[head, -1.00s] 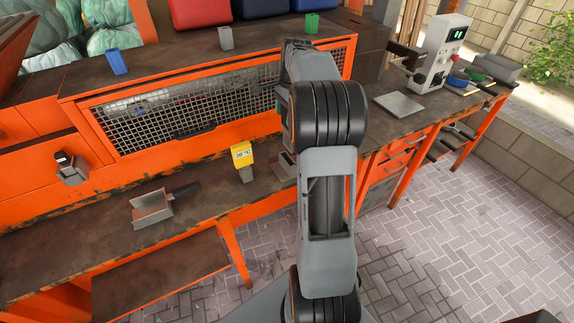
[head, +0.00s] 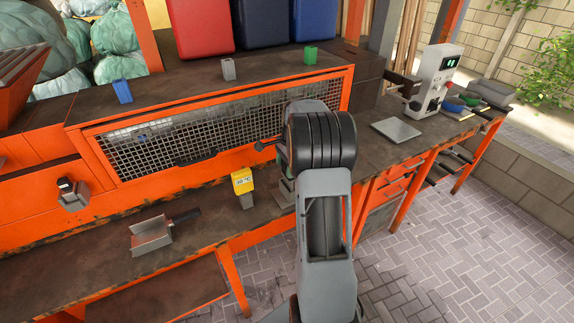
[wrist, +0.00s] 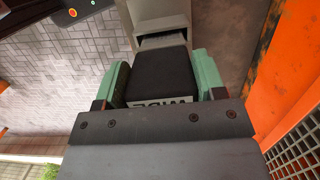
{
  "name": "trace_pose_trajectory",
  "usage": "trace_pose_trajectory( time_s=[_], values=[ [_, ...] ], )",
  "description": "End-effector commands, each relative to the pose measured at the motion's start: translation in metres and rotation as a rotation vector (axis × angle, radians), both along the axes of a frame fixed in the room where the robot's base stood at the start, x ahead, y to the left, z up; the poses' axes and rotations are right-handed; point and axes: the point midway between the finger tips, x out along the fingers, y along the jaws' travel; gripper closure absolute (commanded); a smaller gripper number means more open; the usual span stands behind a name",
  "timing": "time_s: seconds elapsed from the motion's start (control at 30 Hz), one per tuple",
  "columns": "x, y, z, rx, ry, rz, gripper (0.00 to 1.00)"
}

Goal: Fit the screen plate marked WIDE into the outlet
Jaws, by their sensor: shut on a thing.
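My gripper (wrist: 160,82) is shut on a dark screen plate (wrist: 158,68), one green finger on each side. The white label WIDE reads upside down on its near edge. The grey outlet (wrist: 160,9) is straight ahead in the wrist view, with a slot-like opening facing the plate. The plate's far edge is at or very close to this opening; I cannot tell whether it has entered. In the head view my arm hides most of the gripper and outlet; a bit of green finger (head: 286,187) shows low beside the bench.
A grey tray-like piece (head: 151,235) lies further left on the lower bench. A mesh guard (head: 190,135) rises behind. A flat grey plate (head: 396,130) and a control box (head: 436,80) are at right.

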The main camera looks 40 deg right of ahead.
Motion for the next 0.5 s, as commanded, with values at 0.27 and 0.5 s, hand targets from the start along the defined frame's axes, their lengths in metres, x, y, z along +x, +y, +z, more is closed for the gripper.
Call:
trace_pose_trajectory(
  time_s=[0.27, 0.5],
  values=[
    [0.0001, -0.0001, -0.0040, 0.000, 0.000, 0.000, 0.65],
    [0.0000, -0.0001, -0.0036, 0.000, 0.000, -0.001, 0.15]
  ],
)
